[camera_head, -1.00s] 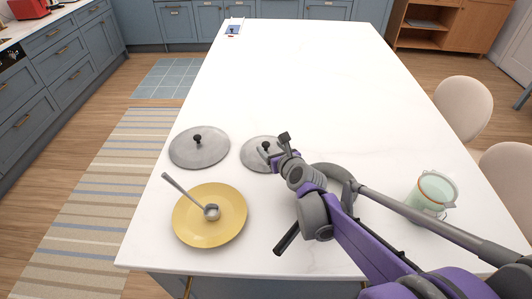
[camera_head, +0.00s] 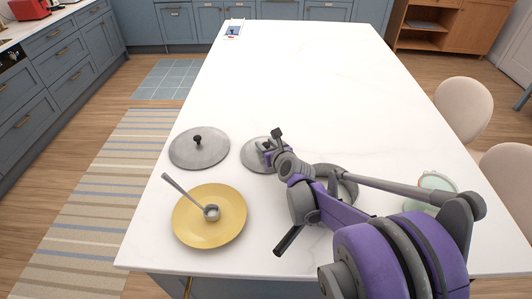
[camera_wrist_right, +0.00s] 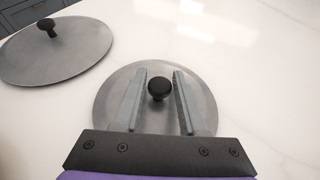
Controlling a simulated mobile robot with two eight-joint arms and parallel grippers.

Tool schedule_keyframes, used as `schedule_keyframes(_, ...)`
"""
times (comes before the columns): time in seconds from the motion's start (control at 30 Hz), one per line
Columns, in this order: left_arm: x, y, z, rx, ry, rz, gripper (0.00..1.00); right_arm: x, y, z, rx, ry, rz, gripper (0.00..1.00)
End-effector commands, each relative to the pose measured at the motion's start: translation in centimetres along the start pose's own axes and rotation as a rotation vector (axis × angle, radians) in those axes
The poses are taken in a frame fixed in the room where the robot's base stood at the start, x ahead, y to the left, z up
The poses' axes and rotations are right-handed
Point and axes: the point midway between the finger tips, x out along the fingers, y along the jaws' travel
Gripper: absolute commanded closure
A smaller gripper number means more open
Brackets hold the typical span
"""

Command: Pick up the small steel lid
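The small steel lid (camera_head: 253,152) lies flat on the white island top, a grey disc with a black knob. It also shows in the right wrist view (camera_wrist_right: 201,96), where its black knob (camera_wrist_right: 158,89) sits between my two fingers. My right gripper (camera_wrist_right: 161,76) is open over the lid, with a gap on each side of the knob. In the head view my right gripper (camera_head: 268,150) covers the lid's right part and its knob. The larger steel lid (camera_head: 190,151) lies to the left, also with a black knob. My left gripper is not in view.
A yellow plate (camera_head: 190,230) with a steel ladle (camera_head: 185,192) on it is near the front left edge. A grey round object (camera_head: 347,188) and a glass jar (camera_head: 437,181) are partly hidden by my right arm.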

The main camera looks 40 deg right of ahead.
Motion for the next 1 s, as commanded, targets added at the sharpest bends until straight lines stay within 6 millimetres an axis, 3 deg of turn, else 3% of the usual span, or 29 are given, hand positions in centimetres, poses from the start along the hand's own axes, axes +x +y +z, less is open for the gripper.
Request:
schedule_keyframes(0.03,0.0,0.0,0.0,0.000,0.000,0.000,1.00,0.0,0.0,0.0,0.000,0.000,0.000,0.70)
schedule_keyframes(0.2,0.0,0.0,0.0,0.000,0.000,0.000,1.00,0.0,0.0,0.0,0.000,0.000,0.000,1.00)
schedule_keyframes(0.67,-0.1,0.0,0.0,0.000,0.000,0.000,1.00,-0.1,0.0,0.3,0.000,0.000,0.000,1.00)
schedule_keyframes(0.83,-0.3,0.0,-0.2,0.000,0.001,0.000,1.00,-0.8,0.0,1.9,0.001,-0.001,0.000,1.00)
schedule_keyframes(1.0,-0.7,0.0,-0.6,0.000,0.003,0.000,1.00,-2.2,0.0,5.1,0.001,-0.001,0.000,1.00)
